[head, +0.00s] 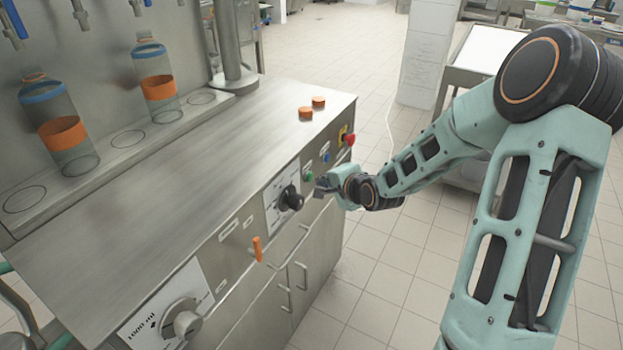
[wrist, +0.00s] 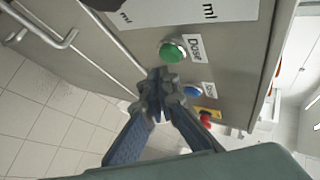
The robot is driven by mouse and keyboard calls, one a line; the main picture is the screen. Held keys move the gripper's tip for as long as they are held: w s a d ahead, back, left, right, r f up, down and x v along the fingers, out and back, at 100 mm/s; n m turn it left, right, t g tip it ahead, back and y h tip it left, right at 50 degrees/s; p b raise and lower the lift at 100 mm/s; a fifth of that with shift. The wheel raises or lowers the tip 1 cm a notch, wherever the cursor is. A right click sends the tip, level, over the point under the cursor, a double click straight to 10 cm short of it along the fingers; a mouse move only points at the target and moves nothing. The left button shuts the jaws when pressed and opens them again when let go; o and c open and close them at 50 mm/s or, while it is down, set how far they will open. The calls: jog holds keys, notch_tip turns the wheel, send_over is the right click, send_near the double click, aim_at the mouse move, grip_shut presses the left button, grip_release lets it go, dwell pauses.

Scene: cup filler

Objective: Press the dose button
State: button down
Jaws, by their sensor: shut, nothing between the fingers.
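The green button (wrist: 172,51) sits on the metal front panel with a "Dose" label beside it in the wrist view. It also shows as a small green spot in the head view (head: 309,176). My gripper (wrist: 163,75) is shut and empty, its tips just short of the green button in the picture; I cannot tell whether they touch it. In the head view my gripper (head: 322,184) is close in front of the panel, just right of the green button.
A blue button (wrist: 192,91) and a red emergency knob (wrist: 206,119) sit farther along the panel. A black dial (head: 290,198), an orange lever (head: 257,248) and a large grey dial (head: 182,320) are on the same front. Two orange caps (head: 306,113) (head: 319,102) lie on the counter.

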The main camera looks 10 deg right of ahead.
jog(key=shift+w+a, duration=0.1)
dwell(0.6)
jog(key=shift+w+a, duration=0.2)
jog(key=shift+a, duration=0.1)
jog(key=shift+w+a, duration=0.15)
jog(key=shift+a, duration=0.1)
dwell(0.6)
jog(key=shift+s+d+p, duration=0.35)
jog(key=shift+s+d, duration=0.1)
jog(key=shift+d, duration=0.1)
jog(key=s+d+p, duration=0.3)
jog(key=d, duration=0.2)
jog(key=shift+s+p, duration=0.25)
jog(key=shift+p, duration=0.05)
dwell(0.5)
